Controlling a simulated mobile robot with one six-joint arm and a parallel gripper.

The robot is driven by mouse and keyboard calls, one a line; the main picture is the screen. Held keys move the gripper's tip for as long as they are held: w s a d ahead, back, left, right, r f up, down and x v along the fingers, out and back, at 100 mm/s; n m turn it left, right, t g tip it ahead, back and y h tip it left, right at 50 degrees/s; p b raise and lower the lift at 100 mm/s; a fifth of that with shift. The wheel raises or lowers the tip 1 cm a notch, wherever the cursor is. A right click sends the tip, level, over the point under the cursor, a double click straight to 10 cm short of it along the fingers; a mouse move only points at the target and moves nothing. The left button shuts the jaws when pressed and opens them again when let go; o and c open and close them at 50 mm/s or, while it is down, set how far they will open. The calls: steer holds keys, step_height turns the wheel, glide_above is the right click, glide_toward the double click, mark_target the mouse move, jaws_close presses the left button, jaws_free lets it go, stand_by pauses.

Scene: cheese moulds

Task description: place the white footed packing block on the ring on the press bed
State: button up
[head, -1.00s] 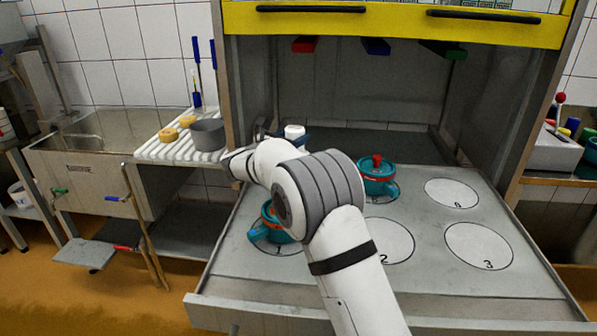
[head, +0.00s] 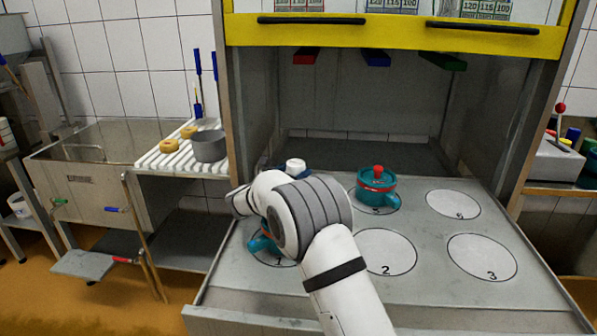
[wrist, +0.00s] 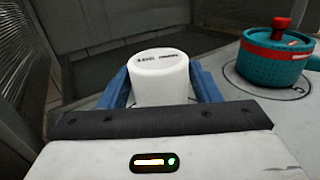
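The white packing block (wrist: 160,82) sits upright between the blue fingers of my gripper (wrist: 160,73) in the wrist view. The fingers press on its left and right sides. Dark print shows on its top; its feet are hidden. In the head view the block (head: 295,165) shows just beyond my arm, over the back left of the press bed (head: 330,279). Any ring beneath it is hidden, and I cannot tell whether the block touches the bed. A teal mould with a red knob (head: 376,185) stands on the back middle ring, right of the block.
Another teal mould (head: 262,243) stands on ring 1, mostly hidden by my arm. Rings 2 (head: 385,252), 3 (head: 482,257) and 6 (head: 453,204) are bare. A yellow press beam (head: 400,33) spans above. A sink with a draining rack (head: 165,160) is at left.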

steer(key=shift+o, duration=1.4)
steer(key=shift+r, duration=0.1)
steer(key=shift+s+a, duration=0.1)
steer(key=shift+s, duration=0.05)
steer(key=v, duration=1.1)
steer(key=shift+s+a, duration=0.2)
steer(key=shift+s, duration=0.1)
steer(key=shift+r, duration=0.1)
